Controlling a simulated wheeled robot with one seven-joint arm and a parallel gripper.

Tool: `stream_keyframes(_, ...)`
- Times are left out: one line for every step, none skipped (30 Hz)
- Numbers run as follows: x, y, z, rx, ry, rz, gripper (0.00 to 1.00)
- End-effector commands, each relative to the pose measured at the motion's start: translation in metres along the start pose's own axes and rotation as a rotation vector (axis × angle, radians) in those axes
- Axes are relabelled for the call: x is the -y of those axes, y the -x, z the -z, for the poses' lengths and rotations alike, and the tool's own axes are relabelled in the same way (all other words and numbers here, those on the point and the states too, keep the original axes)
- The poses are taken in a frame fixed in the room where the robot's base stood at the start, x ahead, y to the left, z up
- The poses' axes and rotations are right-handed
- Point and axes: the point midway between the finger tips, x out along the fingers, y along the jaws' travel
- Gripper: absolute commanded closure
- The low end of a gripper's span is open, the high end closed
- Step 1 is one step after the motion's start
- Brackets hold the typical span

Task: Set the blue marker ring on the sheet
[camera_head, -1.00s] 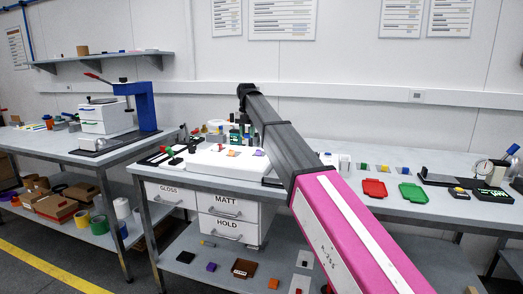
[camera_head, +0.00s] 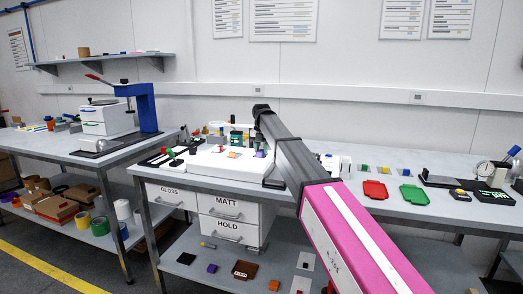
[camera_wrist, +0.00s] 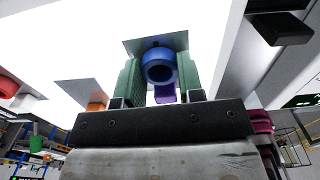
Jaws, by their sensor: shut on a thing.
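The blue marker ring (camera_wrist: 159,67) is between the green fingers of my gripper (camera_wrist: 158,82) in the wrist view, and the gripper is shut on it. A grey square sheet (camera_wrist: 133,46) shows directly behind the ring, over the bright white panel (camera_wrist: 90,35). I cannot tell whether the ring touches this sheet. A purple piece (camera_wrist: 165,94) shows below the ring in the wrist view, between the fingers. In the head view my arm reaches over the right part of the white panel (camera_head: 207,167); I cannot make out the ring there.
In the wrist view, another grey sheet (camera_wrist: 78,90) with an orange piece (camera_wrist: 97,103) and a red ring (camera_wrist: 7,88) lie to the left. A dark block (camera_wrist: 280,27) is at upper right. Red (camera_head: 375,190) and green (camera_head: 412,193) trays stand on the bench's right side.

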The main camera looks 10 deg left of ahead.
Motion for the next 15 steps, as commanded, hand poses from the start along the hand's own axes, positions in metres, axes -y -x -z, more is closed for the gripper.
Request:
stream_keyframes(-0.0001, 0.0005, -0.0002, 0.000, 0.000, 0.000, 0.87)
stream_keyframes(-0.0001, 0.0006, -0.0002, 0.000, 0.000, 0.000, 0.87)
stream_keyframes(-0.0001, 0.0007, -0.0002, 0.000, 0.000, 0.000, 0.87)
stream_keyframes(-0.0001, 0.0007, -0.0002, 0.000, 0.000, 0.000, 0.87)
stream_keyframes(-0.0001, 0.0004, -0.0001, 0.000, 0.000, 0.000, 0.87)
stream_keyframes(-0.0001, -0.0003, -0.0001, 0.000, 0.000, 0.000, 0.87)
stream_keyframes(-0.0001, -0.0011, 0.0000, 0.000, 0.000, 0.000, 0.87)
stream_keyframes(-0.0001, -0.0019, 0.0000, 0.000, 0.000, 0.000, 0.87)
stream_keyframes(-0.0001, -0.0020, -0.0001, 0.000, 0.000, 0.000, 0.59)
stream_keyframes(-0.0001, -0.0018, -0.0001, 0.000, 0.000, 0.000, 0.49)
stream_keyframes(-0.0001, -0.0018, -0.0001, 0.000, 0.000, 0.000, 0.40)
stream_keyframes(-0.0001, -0.0017, -0.0001, 0.000, 0.000, 0.000, 0.40)
stream_keyframes(-0.0001, -0.0017, -0.0001, 0.000, 0.000, 0.000, 0.40)
stream_keyframes(-0.0001, -0.0017, -0.0001, 0.000, 0.000, 0.000, 0.40)
stream_keyframes(-0.0001, -0.0017, -0.0001, 0.000, 0.000, 0.000, 0.40)
